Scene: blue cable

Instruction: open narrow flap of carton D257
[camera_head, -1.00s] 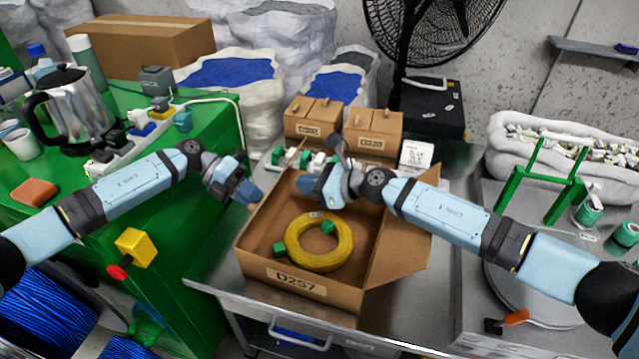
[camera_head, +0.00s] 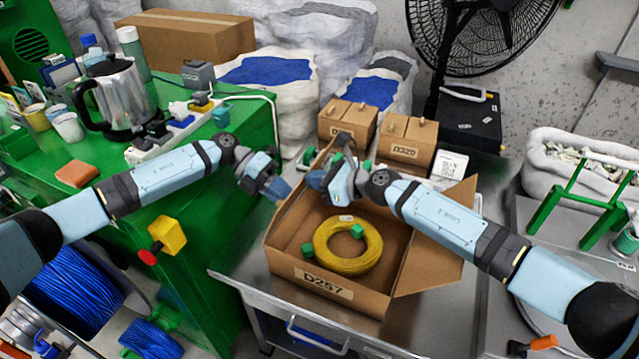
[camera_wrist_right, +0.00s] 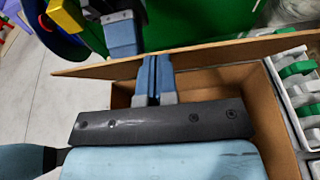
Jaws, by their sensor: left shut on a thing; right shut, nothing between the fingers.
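Carton D257 (camera_head: 366,300) stands open-topped on the metal table, a yellow coil (camera_head: 328,262) and green pieces inside. One flap (camera_head: 436,266) leans outward at its right. A thin cardboard panel (camera_head: 291,212) runs along its left side; it crosses the right wrist view (camera_wrist_right: 215,54). My left gripper (camera_head: 280,188) is shut at this panel's edge, on its outer side; its fingertips (camera_wrist_right: 121,42) show there in the wrist view. My right gripper (camera_head: 315,180) is shut and empty on the inner side, its fingers (camera_wrist_right: 154,66) at the panel; contact is unclear.
Two smaller cartons (camera_head: 346,118) (camera_head: 408,142) stand behind the carton. A white rack (camera_wrist_right: 296,92) with green pieces is beside it. A green bench (camera_head: 215,240) stands close on the left, with a steel jug (camera_head: 122,97). A fan (camera_head: 480,30) stands behind.

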